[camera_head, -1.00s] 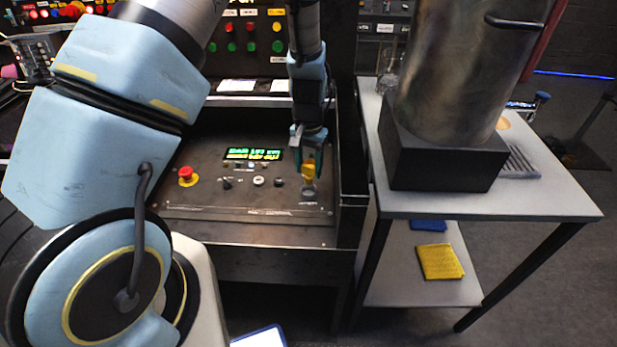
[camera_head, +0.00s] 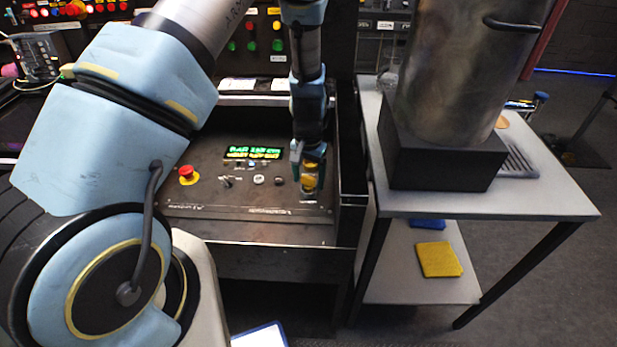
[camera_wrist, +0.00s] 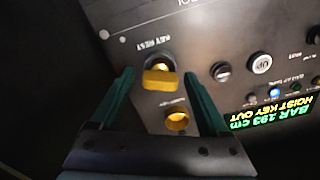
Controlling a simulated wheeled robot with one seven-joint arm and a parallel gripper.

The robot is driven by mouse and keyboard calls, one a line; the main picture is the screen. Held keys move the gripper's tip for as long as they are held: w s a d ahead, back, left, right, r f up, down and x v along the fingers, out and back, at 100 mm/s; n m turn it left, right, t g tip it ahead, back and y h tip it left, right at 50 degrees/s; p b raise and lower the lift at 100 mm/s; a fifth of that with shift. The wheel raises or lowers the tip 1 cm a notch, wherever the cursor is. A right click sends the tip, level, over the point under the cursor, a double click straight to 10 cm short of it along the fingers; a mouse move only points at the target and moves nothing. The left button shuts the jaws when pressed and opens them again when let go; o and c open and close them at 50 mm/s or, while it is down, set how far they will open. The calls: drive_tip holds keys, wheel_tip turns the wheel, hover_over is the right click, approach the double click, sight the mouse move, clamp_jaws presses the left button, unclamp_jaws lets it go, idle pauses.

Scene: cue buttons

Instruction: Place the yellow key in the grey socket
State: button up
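The yellow key (camera_wrist: 160,79) sits at the grey socket (camera_wrist: 157,59) under the KEY REST label in the wrist view; the key covers most of the socket. In the head view the key (camera_head: 309,182) shows just below my fingertips, at the right of the panel. My gripper (camera_wrist: 159,76) has its teal fingers apart, one on each side of the key, with a gap visible on both sides. The gripper (camera_head: 308,166) points down at the panel in the head view. A yellow-lined socket (camera_wrist: 177,121) lies next to the key, empty.
The panel carries a red mushroom button (camera_head: 187,174), small knobs and a lit display (camera_wrist: 283,118) reading HOIST KEY OUT. A side table (camera_head: 545,200) with a large metal cylinder (camera_head: 455,75) on a black block stands to the right.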

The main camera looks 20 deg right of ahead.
sight(308, 177)
wheel_tip(308, 177, up, 12)
drive_tip(key=b, duration=0.3)
drive_tip(key=shift+r, duration=0.2)
idle(0.3)
drive_tip(key=w+a+r+n, duration=0.15)
drive_tip(key=a+r, duration=0.25)
drive_tip(key=a, duration=0.5)
drive_tip(key=a+r+n, duration=0.3)
drive_tip(key=a, duration=0.6)
drive_tip(key=s+a+r+n, duration=0.1)
drive_tip(key=s+a+n, duration=0.1)
drive_tip(key=a, duration=0.4)
drive_tip(key=s+a+r+n+t, duration=0.1)
drive_tip(key=s+a+r, duration=0.1)
drive_tip(key=a, duration=0.4)
drive_tip(key=shift+s+n+t, duration=0.3)
drive_tip(key=shift+s+n, duration=0.05)
drive_tip(key=shift+s, duration=0.4)
drive_tip(key=shift+a, duration=0.1)
